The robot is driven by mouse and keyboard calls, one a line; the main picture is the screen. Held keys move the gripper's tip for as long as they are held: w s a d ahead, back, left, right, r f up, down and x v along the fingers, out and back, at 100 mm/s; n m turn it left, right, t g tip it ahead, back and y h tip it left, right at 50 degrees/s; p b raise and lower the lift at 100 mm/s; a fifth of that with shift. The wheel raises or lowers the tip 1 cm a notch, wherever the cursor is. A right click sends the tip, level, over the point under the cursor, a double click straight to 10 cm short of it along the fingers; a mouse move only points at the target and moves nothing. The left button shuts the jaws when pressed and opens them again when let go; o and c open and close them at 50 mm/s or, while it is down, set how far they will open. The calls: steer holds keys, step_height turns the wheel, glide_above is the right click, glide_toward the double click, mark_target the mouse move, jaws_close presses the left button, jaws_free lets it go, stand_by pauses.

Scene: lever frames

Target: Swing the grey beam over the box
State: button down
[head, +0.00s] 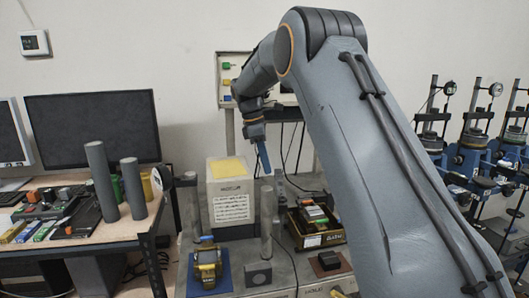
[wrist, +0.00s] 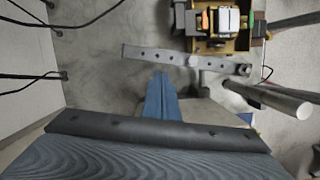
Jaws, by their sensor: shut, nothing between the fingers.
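The grey beam (wrist: 150,54) is a flat bar with several holes, lying nearly level across the upper middle of the wrist view. I cannot make it out clearly in the head view. My gripper (wrist: 160,80) has its blue fingers together with nothing between them. The fingertips point toward the beam and appear just short of it; the gap in depth is unclear. In the head view my gripper (head: 263,158) hangs above the bench, right of a pale box with a yellow top (head: 230,190). An open box of parts (head: 320,240) stands lower right of it.
Upright grey posts stand on the bench, one (head: 267,220) below my gripper. A yellow device (head: 207,262) sits on a blue mat. In the wrist view a thick rod (wrist: 270,98) is at the right, and black cables (wrist: 35,85) are at the left.

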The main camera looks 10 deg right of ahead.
steer(key=shift+p+x, duration=0.5)
steer(key=shift+x, duration=1.4)
steer(key=shift+d, duration=0.1)
